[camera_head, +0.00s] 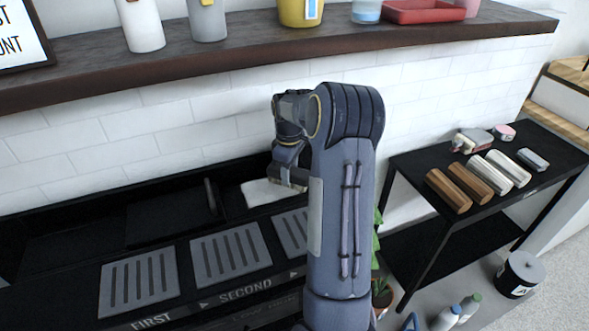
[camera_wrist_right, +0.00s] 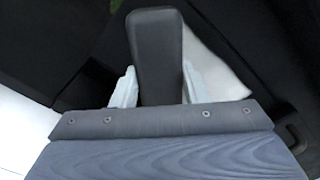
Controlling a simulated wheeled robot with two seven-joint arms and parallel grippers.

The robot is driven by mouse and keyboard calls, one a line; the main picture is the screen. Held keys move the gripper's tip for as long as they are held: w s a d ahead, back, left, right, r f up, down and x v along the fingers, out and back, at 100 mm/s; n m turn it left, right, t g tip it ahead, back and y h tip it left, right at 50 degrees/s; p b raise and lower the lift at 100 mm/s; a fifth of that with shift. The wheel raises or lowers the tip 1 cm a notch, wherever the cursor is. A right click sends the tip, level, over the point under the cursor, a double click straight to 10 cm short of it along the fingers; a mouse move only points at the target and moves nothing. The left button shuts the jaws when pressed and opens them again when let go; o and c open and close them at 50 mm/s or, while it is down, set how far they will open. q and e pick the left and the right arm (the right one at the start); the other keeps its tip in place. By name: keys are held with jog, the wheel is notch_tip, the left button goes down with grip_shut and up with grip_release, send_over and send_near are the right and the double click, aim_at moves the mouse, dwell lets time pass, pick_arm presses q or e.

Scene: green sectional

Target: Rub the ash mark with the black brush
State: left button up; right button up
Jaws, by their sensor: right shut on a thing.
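My right gripper (camera_head: 288,180) hangs over the back of the black counter in the head view, partly hidden by my own forearm. In the right wrist view its two pale fingers (camera_wrist_right: 155,86) are shut on a dark grey, rounded, bar-like thing, which looks like the black brush (camera_wrist_right: 155,45). The bristles cannot be made out. In the head view the brush cannot be told apart from the gripper. I cannot make out an ash mark in either view. My left gripper is not in view.
A white cloth-like piece (camera_head: 268,193) lies on the counter (camera_head: 75,235) beneath the gripper. Grey slotted plates (camera_head: 140,282) line the front. A wooden shelf (camera_head: 230,47) with cups runs above. A black side table (camera_head: 470,222) at right holds several rolls.

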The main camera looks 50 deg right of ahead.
jog(key=shift+w+a+f+p, duration=0.1)
jog(key=shift+w+a, duration=0.4)
jog(key=shift+a, duration=0.45)
jog(key=shift+w+a+p, duration=0.1)
jog(key=shift+w+a, duration=0.35)
jog(key=shift+a, duration=0.55)
jog(key=shift+w+a+f+p, duration=0.1)
jog(key=shift+w+a, duration=0.4)
jog(key=shift+a, duration=0.45)
